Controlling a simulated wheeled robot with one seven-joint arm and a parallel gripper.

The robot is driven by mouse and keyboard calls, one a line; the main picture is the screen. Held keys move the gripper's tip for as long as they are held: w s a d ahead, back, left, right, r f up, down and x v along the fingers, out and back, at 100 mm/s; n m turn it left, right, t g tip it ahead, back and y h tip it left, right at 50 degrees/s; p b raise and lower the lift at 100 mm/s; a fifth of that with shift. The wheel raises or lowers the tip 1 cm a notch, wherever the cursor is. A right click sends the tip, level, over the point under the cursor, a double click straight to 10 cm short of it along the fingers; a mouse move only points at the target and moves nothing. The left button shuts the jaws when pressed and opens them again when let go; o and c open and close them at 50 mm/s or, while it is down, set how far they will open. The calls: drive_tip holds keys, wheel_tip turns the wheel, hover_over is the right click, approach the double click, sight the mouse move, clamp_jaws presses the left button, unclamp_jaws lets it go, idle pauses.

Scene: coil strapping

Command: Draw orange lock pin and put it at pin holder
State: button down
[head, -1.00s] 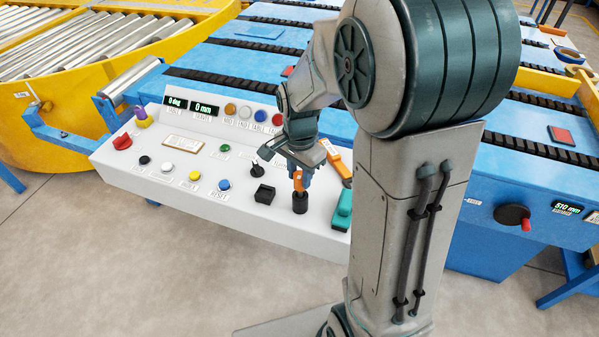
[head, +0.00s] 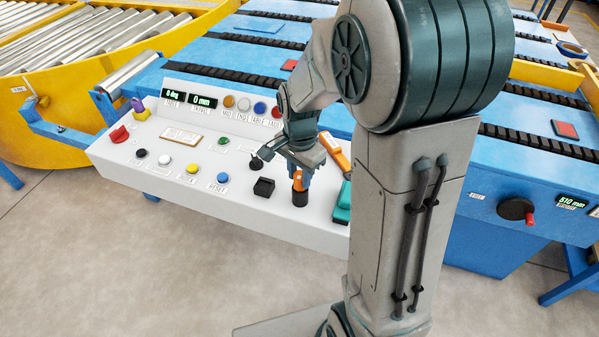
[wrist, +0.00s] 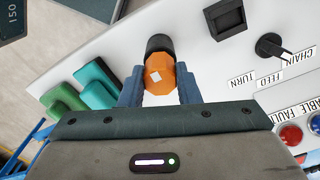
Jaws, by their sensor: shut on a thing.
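The orange lock pin (wrist: 160,75) is between the two blue fingers of my gripper (wrist: 159,88), which is shut on it. In the head view the pin (head: 298,182) stands upright directly over the black round pin holder (head: 300,199) on the white control panel. Its lower end appears to be in the holder's mouth, but how deep it sits is hidden. In the wrist view the dark holder (wrist: 158,43) shows just beyond the orange head. My gripper (head: 299,170) is partly hidden by my wrist in the head view.
A black square block (head: 264,187) and a black selector knob (head: 256,163) stand left of the holder. Teal blocks (head: 343,205) stand close on the right. An orange handle-like object (head: 335,150) lies behind. Buttons fill the panel's left (head: 193,169).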

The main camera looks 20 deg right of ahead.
drive_tip(key=c, duration=1)
unclamp_jaws()
drive_tip(key=shift+f, duration=0.1)
wheel_tip(320, 180, up, 14)
drive_tip(key=s+f+n+t, duration=0.3)
drive_tip(key=s+f+n, duration=0.1)
drive_tip(key=s+n, duration=0.7)
drive_tip(key=s, duration=0.3)
drive_tip(key=shift+n, duration=0.3)
